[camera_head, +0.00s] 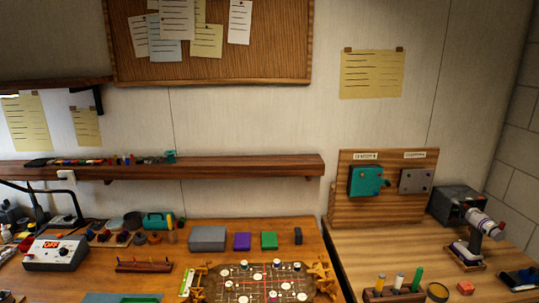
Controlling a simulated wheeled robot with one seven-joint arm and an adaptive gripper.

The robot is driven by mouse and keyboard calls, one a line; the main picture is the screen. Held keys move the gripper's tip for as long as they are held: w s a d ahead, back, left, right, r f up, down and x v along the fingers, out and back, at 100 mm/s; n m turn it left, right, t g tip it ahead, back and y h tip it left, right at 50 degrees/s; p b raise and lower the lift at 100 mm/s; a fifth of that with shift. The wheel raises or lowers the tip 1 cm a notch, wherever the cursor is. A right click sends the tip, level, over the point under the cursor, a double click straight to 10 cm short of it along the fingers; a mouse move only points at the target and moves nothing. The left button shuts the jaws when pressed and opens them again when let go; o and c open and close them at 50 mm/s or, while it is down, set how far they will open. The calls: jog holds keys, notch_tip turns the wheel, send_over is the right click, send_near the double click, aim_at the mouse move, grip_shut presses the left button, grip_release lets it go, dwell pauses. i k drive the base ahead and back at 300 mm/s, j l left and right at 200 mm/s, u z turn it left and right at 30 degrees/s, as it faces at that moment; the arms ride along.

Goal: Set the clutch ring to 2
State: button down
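A white and purple power driver (470,249) stands upright in a small stand on the right-hand bench. Its head is at the top, with a dark tip toward the upper left and a small red part toward the right. A clutch ring is probably on the head, but it is too small to tell apart, and no number on it can be read. My gripper is not in view.
A dark box (455,204) stands close behind the driver, and a wooden panel (378,210) with teal and grey plates stands to its left. A rack with coloured handles (395,294) and a red block (465,288) lie in front. A dark object (522,279) is at the right edge.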

aim_at(467, 208)
jog(key=z, duration=1.35)
jog(key=i+l+u, duration=0.15)
jog(key=i, duration=0.15)
